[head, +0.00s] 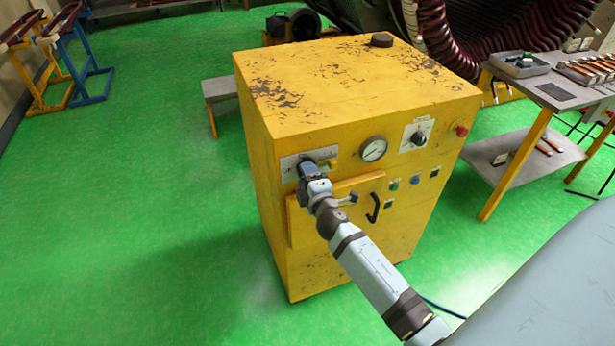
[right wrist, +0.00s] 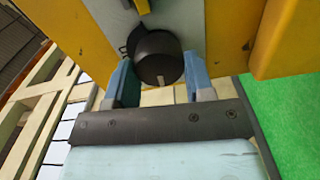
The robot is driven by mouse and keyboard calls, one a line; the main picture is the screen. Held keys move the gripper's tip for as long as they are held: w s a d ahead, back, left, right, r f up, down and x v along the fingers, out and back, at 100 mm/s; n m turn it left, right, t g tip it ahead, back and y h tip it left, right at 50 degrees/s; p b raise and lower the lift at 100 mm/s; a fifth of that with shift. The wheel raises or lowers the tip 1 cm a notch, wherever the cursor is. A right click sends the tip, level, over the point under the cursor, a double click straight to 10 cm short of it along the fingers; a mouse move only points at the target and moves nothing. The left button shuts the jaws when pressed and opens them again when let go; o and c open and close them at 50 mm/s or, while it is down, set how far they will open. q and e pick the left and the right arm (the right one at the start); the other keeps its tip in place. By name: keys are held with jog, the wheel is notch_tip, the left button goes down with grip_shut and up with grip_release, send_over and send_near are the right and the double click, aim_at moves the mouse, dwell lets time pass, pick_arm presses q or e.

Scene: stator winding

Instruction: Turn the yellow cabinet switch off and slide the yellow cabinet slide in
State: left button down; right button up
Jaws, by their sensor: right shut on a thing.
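The yellow cabinet (head: 350,85) stands in the middle of the head view. Its switch (right wrist: 156,57) is a round black knob on a grey plate (head: 291,168) at the front's upper left. My right gripper (head: 308,170) reaches it from the front and mostly hides it in the head view. In the right wrist view, the blue fingers are on both sides of the knob, shut on it. The slide (head: 345,208), a yellow drawer-like front with a black handle (head: 373,207), appears to stand out from the cabinet below the plate. My left gripper is not in view.
A round gauge (head: 373,149), a dial (head: 418,138) and a red button (head: 461,130) are right of the plate. A side table (head: 560,95) with trays and tools stands at the right. Green floor (head: 130,220) is free at the left.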

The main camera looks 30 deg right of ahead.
jog(key=shift+w+r+n, duration=0.1)
jog(key=shift+r+n, duration=0.05)
jog(key=shift+n, duration=0.45)
jog(key=o, duration=0.9)
jog(key=b+v, duration=0.2)
jog(key=v, duration=1.1)
jog(key=shift+s+b, duration=0.4)
